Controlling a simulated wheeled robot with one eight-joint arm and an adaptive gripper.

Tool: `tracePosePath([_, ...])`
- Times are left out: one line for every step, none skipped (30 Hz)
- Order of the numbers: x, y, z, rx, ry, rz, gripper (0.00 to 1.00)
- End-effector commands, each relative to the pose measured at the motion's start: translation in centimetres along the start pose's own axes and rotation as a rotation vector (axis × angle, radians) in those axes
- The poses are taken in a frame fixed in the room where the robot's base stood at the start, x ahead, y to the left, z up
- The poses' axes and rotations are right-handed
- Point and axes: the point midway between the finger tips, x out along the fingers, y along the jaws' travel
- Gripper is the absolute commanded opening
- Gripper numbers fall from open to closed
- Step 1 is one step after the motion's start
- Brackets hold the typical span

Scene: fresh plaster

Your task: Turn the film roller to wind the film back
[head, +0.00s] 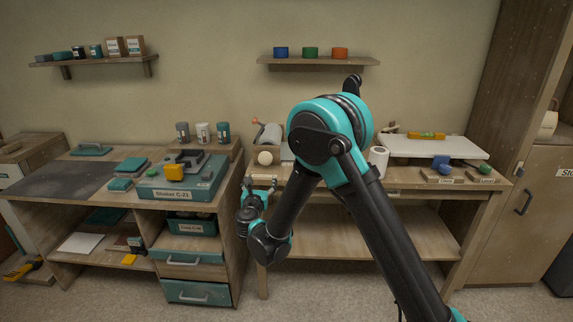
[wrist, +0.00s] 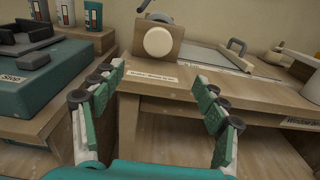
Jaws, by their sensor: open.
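The film roller appears to be the wooden block with a round cream knob (wrist: 157,41) on its front. It stands upright on the right-hand bench, near its left end. In the head view the cream knob (head: 265,157) shows just left of my arm. My gripper (wrist: 159,76) is open and empty, its two fingers spread wide. It is in front of the bench and short of the knob, which shows beyond and between the fingertips. In the head view my gripper (head: 259,185) is below the knob. I cannot make out any film.
A teal box machine (head: 180,182) stands on the left bench, close to my gripper's left. A label strip (wrist: 150,76) lies along the right bench's edge. A flat panel with a handle (wrist: 236,50) lies right of the roller. A white roll (head: 378,160) stands beyond my arm.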

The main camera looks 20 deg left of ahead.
Motion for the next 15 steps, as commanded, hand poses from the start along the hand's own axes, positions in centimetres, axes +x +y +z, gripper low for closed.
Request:
tracePosePath([-0.2, 0.8, -0.2, -0.018, -0.008, 0.012, 0.73])
tracePosePath([-0.2, 1.0, -0.2, -0.026, -0.012, 0.016, 0.73])
tracePosePath([-0.1, 1.2, -0.2, -0.033, -0.014, 0.018, 0.73])
tracePosePath([0.1, 1.2, -0.2, -0.035, -0.015, 0.019, 0.73])
tracePosePath([0.3, 1.2, -0.2, -0.035, -0.015, 0.018, 0.73])
tracePosePath([0.8, 1.2, -0.2, -0.035, -0.015, 0.017, 0.73])
tracePosePath([1.2, 1.1, -0.1, -0.034, -0.015, 0.016, 0.73])
tracePosePath([1.6, 1.1, -0.1, -0.034, -0.015, 0.015, 0.73])
tracePosePath([2.3, 1.1, -0.1, -0.033, -0.014, 0.014, 0.73])
tracePosePath([2.8, 1.1, -0.1, -0.033, -0.014, 0.015, 0.73])
tracePosePath([3.4, 1.1, -0.1, -0.032, -0.014, 0.015, 0.73])
tracePosePath([4.2, 1.1, -0.1, -0.032, -0.014, 0.014, 0.73])
tracePosePath([4.8, 1.1, -0.1, -0.032, -0.014, 0.013, 0.73])
tracePosePath([5.4, 1.1, -0.1, -0.032, -0.014, 0.014, 0.73])
tracePosePath([6.2, 1.1, -0.1, -0.031, -0.014, 0.015, 0.73])
